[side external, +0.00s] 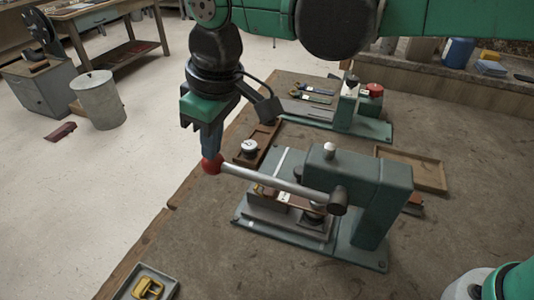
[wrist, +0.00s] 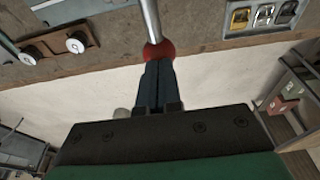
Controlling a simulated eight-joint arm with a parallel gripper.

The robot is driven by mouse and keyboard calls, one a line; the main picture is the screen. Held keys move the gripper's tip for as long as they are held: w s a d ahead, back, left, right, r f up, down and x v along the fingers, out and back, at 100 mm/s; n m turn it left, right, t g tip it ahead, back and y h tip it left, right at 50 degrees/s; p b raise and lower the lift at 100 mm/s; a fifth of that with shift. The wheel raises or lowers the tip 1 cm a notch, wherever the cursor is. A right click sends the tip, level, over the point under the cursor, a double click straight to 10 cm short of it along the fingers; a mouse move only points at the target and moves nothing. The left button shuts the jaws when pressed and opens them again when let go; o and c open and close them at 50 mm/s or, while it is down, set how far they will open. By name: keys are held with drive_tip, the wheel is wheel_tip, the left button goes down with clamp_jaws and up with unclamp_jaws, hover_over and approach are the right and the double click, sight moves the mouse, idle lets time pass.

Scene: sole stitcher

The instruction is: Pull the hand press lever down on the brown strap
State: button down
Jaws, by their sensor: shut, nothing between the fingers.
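The green hand press (side external: 360,185) stands on the workbench. Its metal lever (side external: 265,183) reaches left from a dark pivot and ends in a red ball knob (side external: 211,164). The lever slopes slightly, with the knob end a little higher than the pivot. The brown strap (side external: 290,197) lies under the press head, partly hidden by the lever. My gripper (side external: 211,152) is shut and empty, pointing down, its fingertips at the top of the knob. In the wrist view the shut fingertips (wrist: 157,66) meet the red knob (wrist: 159,50); whether they press on it I cannot tell.
A brown tray (side external: 262,140) with a round white-topped piece lies behind the lever. A second green device (side external: 347,110) stands farther back. An empty tan tray (side external: 415,167) is at right. A tray with a yellow buckle (side external: 148,287) sits at the front edge.

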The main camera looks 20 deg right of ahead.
sight(219, 163)
drive_tip(key=shift+a+f, duration=0.1)
drive_tip(key=shift+f, duration=3.05)
drive_tip(key=shift+s+r, duration=0.1)
drive_tip(key=shift+r, duration=6.75)
drive_tip(key=shift+d, duration=0.2)
